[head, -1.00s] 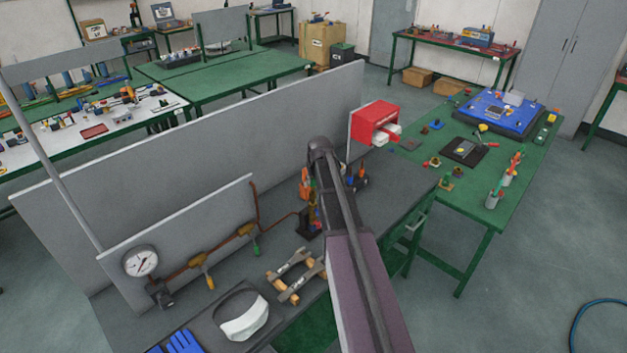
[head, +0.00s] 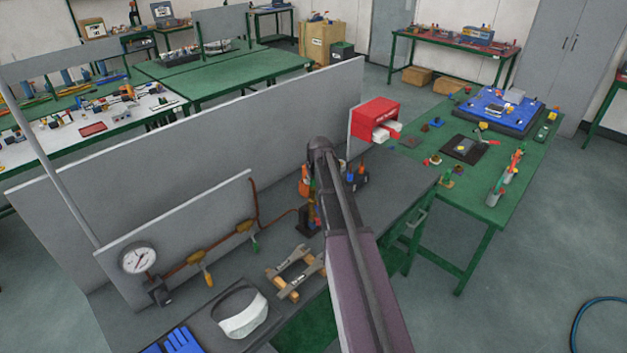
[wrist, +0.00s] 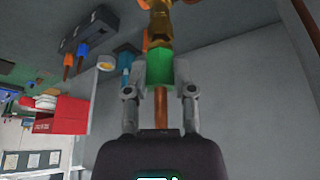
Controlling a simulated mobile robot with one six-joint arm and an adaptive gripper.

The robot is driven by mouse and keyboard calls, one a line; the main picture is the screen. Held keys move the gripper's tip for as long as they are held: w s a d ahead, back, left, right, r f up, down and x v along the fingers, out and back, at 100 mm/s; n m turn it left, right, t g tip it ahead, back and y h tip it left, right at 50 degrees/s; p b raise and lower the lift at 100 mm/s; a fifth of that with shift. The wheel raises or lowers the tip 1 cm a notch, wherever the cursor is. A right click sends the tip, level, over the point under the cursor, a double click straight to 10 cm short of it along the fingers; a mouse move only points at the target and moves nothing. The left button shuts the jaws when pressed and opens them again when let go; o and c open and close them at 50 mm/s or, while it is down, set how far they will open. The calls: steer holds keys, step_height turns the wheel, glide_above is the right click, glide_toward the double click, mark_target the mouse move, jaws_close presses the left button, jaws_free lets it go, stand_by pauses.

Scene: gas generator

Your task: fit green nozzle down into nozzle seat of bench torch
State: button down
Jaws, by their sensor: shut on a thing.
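In the wrist view my gripper (wrist: 160,82) is shut on the green nozzle (wrist: 160,68), with one finger on each side. A brass part of the bench torch (wrist: 159,38) lies directly in line with the nozzle and meets its edge in the picture. I cannot tell whether the nozzle is inside the seat or only against it. A copper tube (wrist: 162,112) shows between the fingers. In the head view the bench torch (head: 306,218) stands on the grey bench, partly covered by my arm. My gripper and the nozzle are hidden there.
A red box (head: 375,122) with white contents is fixed on the grey panel. A pressure gauge (head: 138,258), copper piping and valves stand left of the torch. A wooden rack (head: 294,273) and a white visor (head: 242,313) lie in front. Bare bench (head: 400,175) shows at right.

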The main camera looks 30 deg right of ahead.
mark_target(313, 178)
steer(key=shift+f+b, duration=0.5)
steer(key=shift+f, duration=0.1)
steer(key=shift+c, duration=1.9)
jaws_free()
steer(key=shift+r+p, duration=0.3)
step_height(313, 178, up, 8)
steer(key=p, duration=0.8)
steer(key=shift+r, duration=0.25)
